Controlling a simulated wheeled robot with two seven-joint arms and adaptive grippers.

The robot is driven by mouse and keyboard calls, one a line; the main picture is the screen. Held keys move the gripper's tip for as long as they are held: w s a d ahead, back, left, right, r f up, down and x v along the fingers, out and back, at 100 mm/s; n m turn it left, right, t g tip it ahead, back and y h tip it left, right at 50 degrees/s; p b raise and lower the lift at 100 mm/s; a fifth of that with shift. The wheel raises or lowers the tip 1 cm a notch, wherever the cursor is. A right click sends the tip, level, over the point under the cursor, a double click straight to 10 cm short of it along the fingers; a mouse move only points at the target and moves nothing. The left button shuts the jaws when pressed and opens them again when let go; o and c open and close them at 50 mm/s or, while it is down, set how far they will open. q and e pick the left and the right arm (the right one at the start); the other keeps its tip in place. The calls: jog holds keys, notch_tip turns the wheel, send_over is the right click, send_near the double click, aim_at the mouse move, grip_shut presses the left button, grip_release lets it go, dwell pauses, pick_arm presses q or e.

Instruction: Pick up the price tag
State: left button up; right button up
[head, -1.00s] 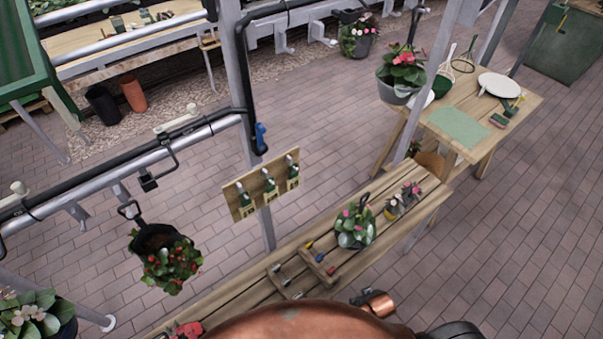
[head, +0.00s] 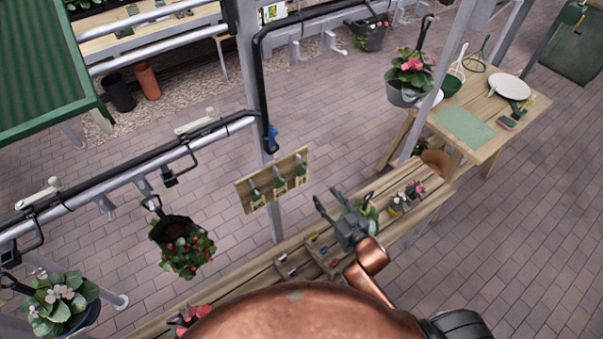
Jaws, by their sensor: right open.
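A wooden board (head: 242,196) is fixed to the metal post near the middle of the view. Three small dark-green items with pale yellowish tags hang in a row on it; one such tag (head: 280,191) is in the middle. They are too small to read, and I cannot tell which one is the price tag. My right gripper (head: 329,199) is open and empty, right of the board and apart from it, with its fingers pointing up and left. It partly hides a potted plant on the bench. My left gripper is not in view.
A long wooden bench (head: 245,291) with small tools and potted plants runs below the board. A pot of red flowers (head: 184,249) hangs at the left. Another hanging pot (head: 407,92) is near the table (head: 530,114) at the upper right. Open paving lies behind the board.

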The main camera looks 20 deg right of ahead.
aim_at(303, 174)
jog(key=w+a+r+y+p, duration=0.1)
jog(key=w+a+r, duration=0.2)
jog(key=w+a+r+n+t+y+p, duration=0.1)
jog(key=w+a+r, duration=0.2)
jog(key=shift+w+a+r+y, duration=0.25)
jog(key=shift+r+y, duration=0.05)
jog(key=shift+r, duration=0.05)
jog(key=shift+w+a+f, duration=0.15)
jog(key=shift+w, duration=0.35)
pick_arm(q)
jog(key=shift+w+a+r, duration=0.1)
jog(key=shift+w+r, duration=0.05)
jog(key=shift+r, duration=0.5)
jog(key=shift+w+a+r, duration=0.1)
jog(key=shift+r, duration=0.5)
pick_arm(e)
jog(key=shift+s, duration=0.1)
jog(key=shift+c, duration=0.6)
jog(key=c, duration=0.4)
jog(key=shift+c, duration=0.2)
